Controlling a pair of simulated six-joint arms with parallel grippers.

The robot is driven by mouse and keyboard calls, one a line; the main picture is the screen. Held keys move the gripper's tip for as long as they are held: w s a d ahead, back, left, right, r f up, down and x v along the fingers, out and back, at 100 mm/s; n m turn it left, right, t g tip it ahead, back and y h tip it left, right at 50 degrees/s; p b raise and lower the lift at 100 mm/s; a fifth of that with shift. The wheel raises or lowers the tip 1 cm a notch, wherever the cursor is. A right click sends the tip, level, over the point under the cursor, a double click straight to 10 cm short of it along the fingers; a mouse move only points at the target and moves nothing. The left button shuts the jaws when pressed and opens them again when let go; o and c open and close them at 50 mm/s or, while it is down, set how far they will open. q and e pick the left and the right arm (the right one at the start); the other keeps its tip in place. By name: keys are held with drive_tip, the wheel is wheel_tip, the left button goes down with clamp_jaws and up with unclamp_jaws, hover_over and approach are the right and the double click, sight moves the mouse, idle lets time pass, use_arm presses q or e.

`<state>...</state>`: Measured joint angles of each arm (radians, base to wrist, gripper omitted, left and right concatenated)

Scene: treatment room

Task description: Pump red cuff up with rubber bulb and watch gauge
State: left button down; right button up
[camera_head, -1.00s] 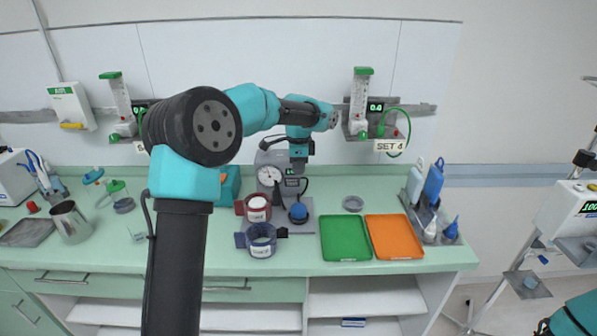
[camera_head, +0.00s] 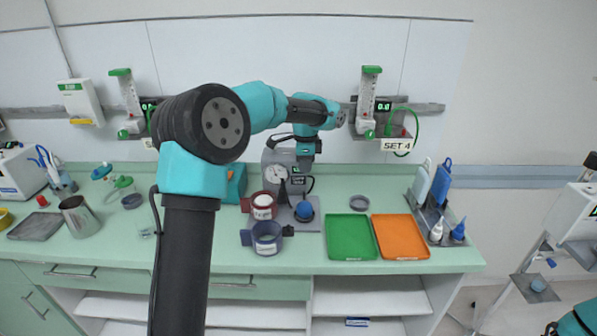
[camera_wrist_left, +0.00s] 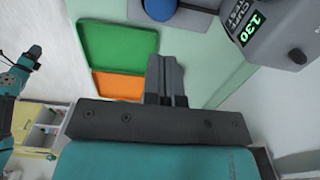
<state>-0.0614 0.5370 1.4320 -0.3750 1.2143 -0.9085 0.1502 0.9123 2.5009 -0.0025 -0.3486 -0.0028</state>
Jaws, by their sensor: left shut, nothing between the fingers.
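My left gripper (camera_head: 304,165) points down with its fingers shut and empty, above the blue rubber bulb (camera_head: 304,211) and apart from it. Its shut fingers also show in the wrist view (camera_wrist_left: 167,80). There the bulb (camera_wrist_left: 160,8) is at the top edge, partly cut off. The red cuff (camera_head: 263,205) stands left of the bulb on the counter. The gauge (camera_head: 276,175) has a white dial behind the cuff; its needle is too small to read. Its unit's green display (camera_wrist_left: 250,28) appears to read 130 in the wrist view. My right gripper is out of view.
A dark blue cuff (camera_head: 267,238) stands in front of the red one. Green (camera_head: 351,238) and orange (camera_head: 400,238) trays lie to the right, with a bottle rack (camera_head: 431,222) beyond. A metal cup (camera_head: 79,217) stands left.

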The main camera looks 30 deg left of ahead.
sight(305, 202)
use_arm(q)
drive_tip(key=shift+w+r, duration=0.25)
drive_tip(key=shift+r, duration=0.55)
drive_tip(key=shift+a+f, duration=0.1)
wheel_tip(305, 202, down, 14)
drive_tip(key=shift+r, duration=0.1)
idle(0.4)
drive_tip(key=shift+f, duration=1)
wheel_tip(305, 202, up, 14)
drive_tip(key=shift+r, duration=0.25)
